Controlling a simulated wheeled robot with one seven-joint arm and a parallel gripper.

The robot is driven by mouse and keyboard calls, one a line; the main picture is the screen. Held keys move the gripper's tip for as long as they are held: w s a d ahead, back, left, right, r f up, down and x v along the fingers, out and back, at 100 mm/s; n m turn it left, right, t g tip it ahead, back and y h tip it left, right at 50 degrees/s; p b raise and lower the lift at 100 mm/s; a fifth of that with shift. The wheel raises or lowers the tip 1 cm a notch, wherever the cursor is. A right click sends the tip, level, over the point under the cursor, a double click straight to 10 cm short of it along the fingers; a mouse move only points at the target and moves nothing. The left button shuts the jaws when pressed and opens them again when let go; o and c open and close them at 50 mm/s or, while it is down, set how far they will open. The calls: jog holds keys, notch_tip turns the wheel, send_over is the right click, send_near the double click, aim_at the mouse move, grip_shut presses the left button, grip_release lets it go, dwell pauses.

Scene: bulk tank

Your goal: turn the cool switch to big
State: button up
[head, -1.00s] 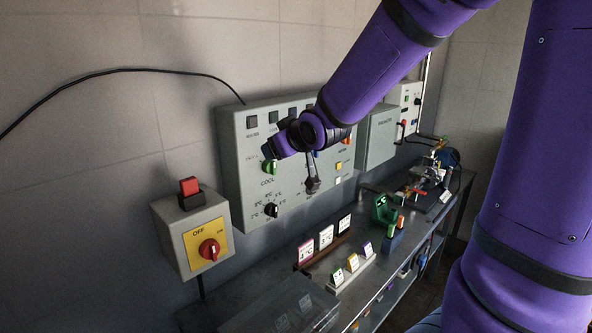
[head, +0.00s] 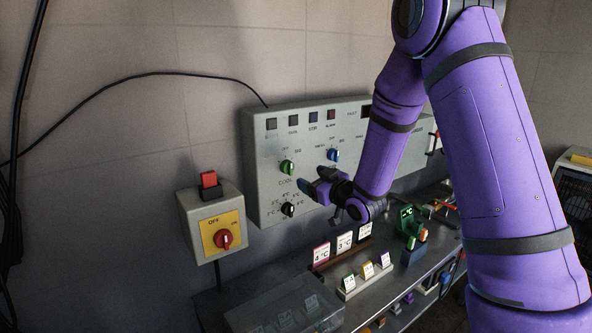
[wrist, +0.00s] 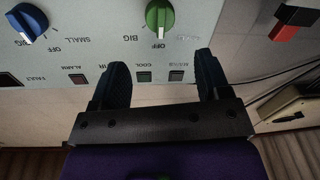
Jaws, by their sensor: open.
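The cool switch is a green knob (head: 287,167) with a white mark, above the COOL lettering on the grey control panel (head: 262,190). In the wrist view, which is upside down, the green knob (wrist: 160,16) is at the top centre, with its white mark toward OFF and BIG lettering beside it. My gripper (head: 319,201) is open and empty, below and right of the green knob and apart from it. In the wrist view its two fingers (wrist: 162,70) stand apart, with panel labels showing between them.
A blue knob (head: 333,155) sits right of the green one, and a black dial (head: 288,209) below it. Temperature cards (head: 344,243) and a clear bin (head: 285,308) stand on the bench below my gripper.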

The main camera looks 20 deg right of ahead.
aim_at(292, 168)
jog(key=x, duration=0.9)
jog(key=shift+w+a, duration=0.15)
jog(key=shift+w, duration=0.25)
jog(key=c, duration=0.9)
